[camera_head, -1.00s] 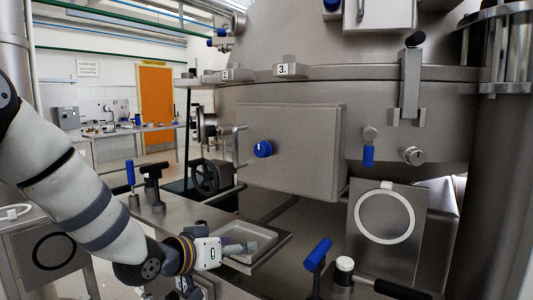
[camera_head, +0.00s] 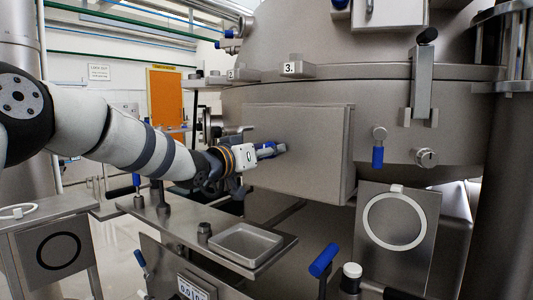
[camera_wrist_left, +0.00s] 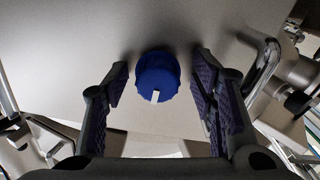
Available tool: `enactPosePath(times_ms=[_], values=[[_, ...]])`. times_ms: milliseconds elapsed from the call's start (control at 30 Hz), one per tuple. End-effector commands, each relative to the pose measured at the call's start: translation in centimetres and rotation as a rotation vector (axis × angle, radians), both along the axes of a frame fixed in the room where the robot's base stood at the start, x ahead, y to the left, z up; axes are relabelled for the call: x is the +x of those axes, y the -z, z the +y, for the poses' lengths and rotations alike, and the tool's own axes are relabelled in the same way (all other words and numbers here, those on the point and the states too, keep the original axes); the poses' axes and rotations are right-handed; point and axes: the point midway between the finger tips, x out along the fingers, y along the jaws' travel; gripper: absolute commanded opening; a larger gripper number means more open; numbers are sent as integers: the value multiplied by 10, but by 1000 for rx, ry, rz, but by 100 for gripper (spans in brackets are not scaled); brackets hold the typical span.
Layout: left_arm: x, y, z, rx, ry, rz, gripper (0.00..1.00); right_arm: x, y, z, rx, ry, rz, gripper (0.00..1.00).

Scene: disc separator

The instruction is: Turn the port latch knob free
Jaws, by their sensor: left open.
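The port latch knob (camera_wrist_left: 157,76) is a round blue knob with a white mark, on the grey square port door (camera_head: 315,150). My left gripper (camera_head: 273,149) is in front of the door at the knob's place. In the head view the gripper mostly hides the knob. In the left wrist view the open fingers stand on both sides of the knob, with visible gaps, apart from it. The white mark points toward the bottom of that view. My right gripper is not in view.
A metal door handle (camera_wrist_left: 262,68) stands right of the fingers in the wrist view. Below the arm in the head view is a shelf with a shallow tray (camera_head: 246,240). A blue-handled lever (camera_head: 323,260) stands at the lower middle. Another blue handle (camera_head: 377,157) hangs right of the door.

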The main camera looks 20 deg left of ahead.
Motion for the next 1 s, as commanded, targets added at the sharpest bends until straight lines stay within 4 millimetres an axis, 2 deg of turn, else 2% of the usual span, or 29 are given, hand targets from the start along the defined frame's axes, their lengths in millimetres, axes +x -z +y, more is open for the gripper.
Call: enactPosePath(times_ms=[200,400,433,767,1000], values=[[-1,-5,0,0,0,-5,52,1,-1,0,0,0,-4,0],[-1,-4,0,0,0,-5,6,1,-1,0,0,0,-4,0],[-1,-4,0,0,0,-5,3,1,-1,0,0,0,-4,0],[-1,-5,-1,39,1,-20,3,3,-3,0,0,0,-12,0],[-2,-7,-2,178,1,-71,3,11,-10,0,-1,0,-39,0]])
